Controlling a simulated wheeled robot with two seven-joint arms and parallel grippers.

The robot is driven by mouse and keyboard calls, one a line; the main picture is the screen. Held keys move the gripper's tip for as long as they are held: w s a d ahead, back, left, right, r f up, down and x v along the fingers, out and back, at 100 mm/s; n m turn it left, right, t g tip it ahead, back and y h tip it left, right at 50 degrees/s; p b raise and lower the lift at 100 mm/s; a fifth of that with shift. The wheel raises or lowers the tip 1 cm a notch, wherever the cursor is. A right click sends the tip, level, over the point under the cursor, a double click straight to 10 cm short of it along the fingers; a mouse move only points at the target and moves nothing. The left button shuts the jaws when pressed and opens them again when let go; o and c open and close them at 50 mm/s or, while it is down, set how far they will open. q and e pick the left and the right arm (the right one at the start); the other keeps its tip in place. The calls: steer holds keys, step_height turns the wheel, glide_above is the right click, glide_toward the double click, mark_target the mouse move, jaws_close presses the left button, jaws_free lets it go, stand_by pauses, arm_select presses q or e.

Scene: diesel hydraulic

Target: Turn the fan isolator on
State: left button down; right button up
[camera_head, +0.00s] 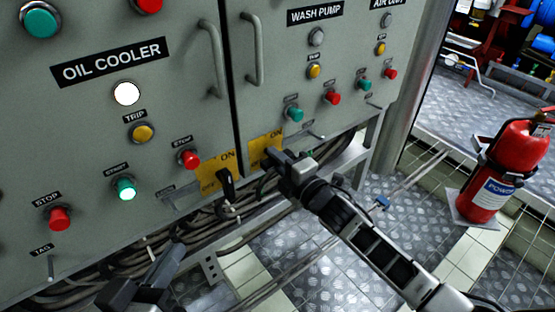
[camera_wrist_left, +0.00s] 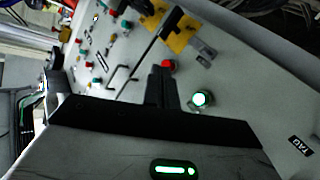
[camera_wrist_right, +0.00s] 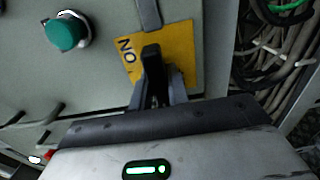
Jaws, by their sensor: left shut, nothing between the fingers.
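Two yellow isolator plates sit low on the grey cabinet. The left plate (camera_head: 208,168) reads ON and OFF and carries a black handle (camera_head: 225,183). The right plate (camera_head: 262,146) shows ON; its lower part is hidden by my right gripper (camera_head: 280,162). Neither is legibly named as fan. In the right wrist view the fingers (camera_wrist_right: 157,88) are at this plate (camera_wrist_right: 180,45), with a dark block between or before them; whether they grip it is unclear. My left gripper (camera_head: 150,280) is shut and empty, low before the cabinet, away from the isolators.
The OIL COOLER panel has a lit green start button (camera_head: 125,188), a red stop button (camera_head: 188,159) and a white lamp (camera_head: 127,94). Upright door handles (camera_head: 212,60) stick out above. Cables run below the cabinet. A fire extinguisher (camera_head: 505,165) stands at right beyond open floor.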

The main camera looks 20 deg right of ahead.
jaws_close()
